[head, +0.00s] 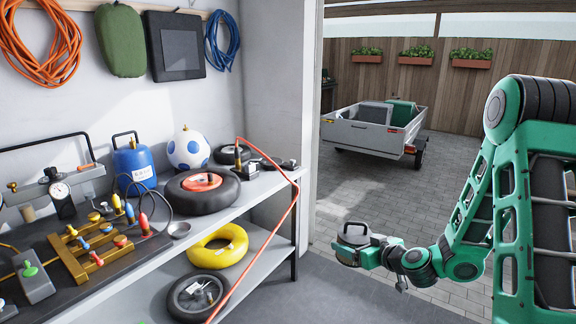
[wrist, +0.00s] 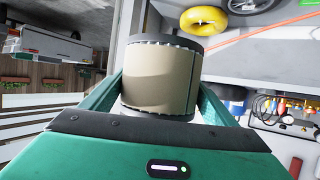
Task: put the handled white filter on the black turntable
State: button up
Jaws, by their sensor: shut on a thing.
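The handled filter (head: 353,238) is a short upright cylinder with a dark top and a loop handle, held out in front of the doorway. In the wrist view the filter (wrist: 160,78) is pale beige-white with dark rims and fills the space between the fingers. My gripper (wrist: 158,98) is shut on its sides. The filter is clear of the bench, to the right of its end. I cannot pick out the black turntable for certain. A low black round thing (head: 231,154) stands at the back right of the bench top, its form unclear.
A black tyre with a red centre (head: 203,183) lies at the bench's right end, near a blue gas bottle (head: 134,162) and a spotted ball (head: 188,149). A yellow ring (head: 218,246) lies on the lower shelf.

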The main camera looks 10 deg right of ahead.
aim_at(271, 161)
jog(key=z, duration=1.9)
jog(key=i, duration=1.65)
jog(key=u, duration=2.45)
